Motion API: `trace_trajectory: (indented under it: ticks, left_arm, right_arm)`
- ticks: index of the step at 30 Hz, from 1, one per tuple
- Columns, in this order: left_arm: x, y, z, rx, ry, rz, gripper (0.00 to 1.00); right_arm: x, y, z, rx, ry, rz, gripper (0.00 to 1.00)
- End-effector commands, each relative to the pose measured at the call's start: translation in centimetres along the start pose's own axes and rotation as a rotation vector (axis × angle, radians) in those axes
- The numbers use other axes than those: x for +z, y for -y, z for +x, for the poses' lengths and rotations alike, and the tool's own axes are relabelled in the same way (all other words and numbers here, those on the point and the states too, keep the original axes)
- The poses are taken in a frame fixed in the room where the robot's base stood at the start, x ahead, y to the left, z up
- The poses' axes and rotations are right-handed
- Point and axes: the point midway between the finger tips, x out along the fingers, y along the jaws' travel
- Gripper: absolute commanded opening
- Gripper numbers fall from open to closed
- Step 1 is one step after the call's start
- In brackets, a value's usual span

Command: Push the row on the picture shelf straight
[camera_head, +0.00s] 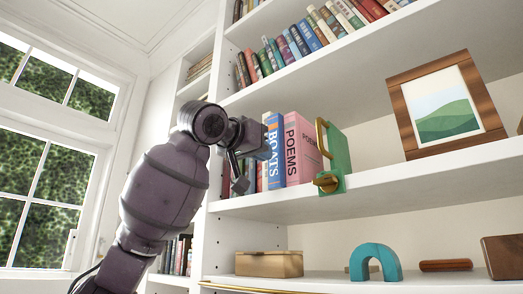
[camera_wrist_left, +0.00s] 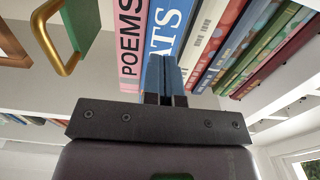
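On the middle shelf (camera_head: 420,180) stands a short row of books: a blue BOATS book (camera_head: 274,150), a pink POEMS book (camera_head: 301,150) and several slimmer books to the left, partly hidden by my arm. A green bookend (camera_head: 338,150) with a gold handle closes the row on the right. My left gripper (camera_head: 262,140) is in front of the row at the BOATS book. In the left wrist view its fingers (camera_wrist_left: 165,75) are together, pointing at the spines beside BOATS (camera_wrist_left: 169,30); contact cannot be told. The red (camera_wrist_left: 218,40) and green spines show there too. My right gripper is not in view.
A wood-framed picture (camera_head: 447,104) stands on the same shelf, right of the bookend, with free room between. Books fill the shelf above. Below are a wooden box (camera_head: 269,264) and a teal arch (camera_head: 376,262). A window (camera_head: 45,160) is at left.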

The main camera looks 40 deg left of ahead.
Motion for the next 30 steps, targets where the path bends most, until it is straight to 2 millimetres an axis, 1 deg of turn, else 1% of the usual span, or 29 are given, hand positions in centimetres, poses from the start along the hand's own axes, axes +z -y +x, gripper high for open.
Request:
trace_trajectory:
  ticks: [30]
  left_arm:
    - [0.0,0.0,2.1,-0.001,0.001,0.000,0.00]
  right_arm:
    - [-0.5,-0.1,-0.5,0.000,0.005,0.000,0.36]
